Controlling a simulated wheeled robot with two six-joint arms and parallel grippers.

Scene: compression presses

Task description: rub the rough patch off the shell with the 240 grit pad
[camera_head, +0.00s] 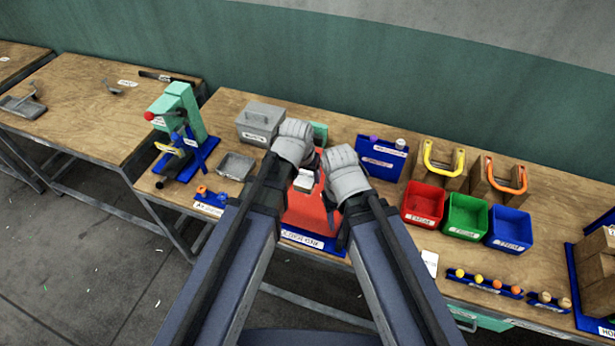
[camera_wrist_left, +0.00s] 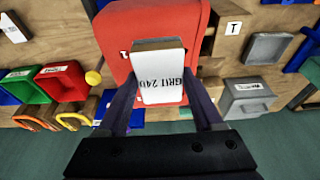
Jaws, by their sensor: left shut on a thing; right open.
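The 240 grit pad (camera_wrist_left: 160,80) is a block with a white face marked "GRIT 240". My left gripper (camera_wrist_left: 158,92) is shut on it, one finger on each side, in the left wrist view. The pad's pale block (camera_head: 304,181) also shows just below my left glove in the head view. The red shell (camera_head: 308,212) lies under and beyond the pad, and its red surface (camera_wrist_left: 125,32) fills the top middle of the wrist view. I cannot tell if pad and shell touch. My right gripper (camera_head: 345,178) is open beside the shell's right edge. I cannot make out the rough patch.
Red (camera_head: 423,204), green (camera_head: 466,215) and blue (camera_head: 509,228) bins stand to the right, with small balls in a blue rack (camera_head: 488,284) in front.

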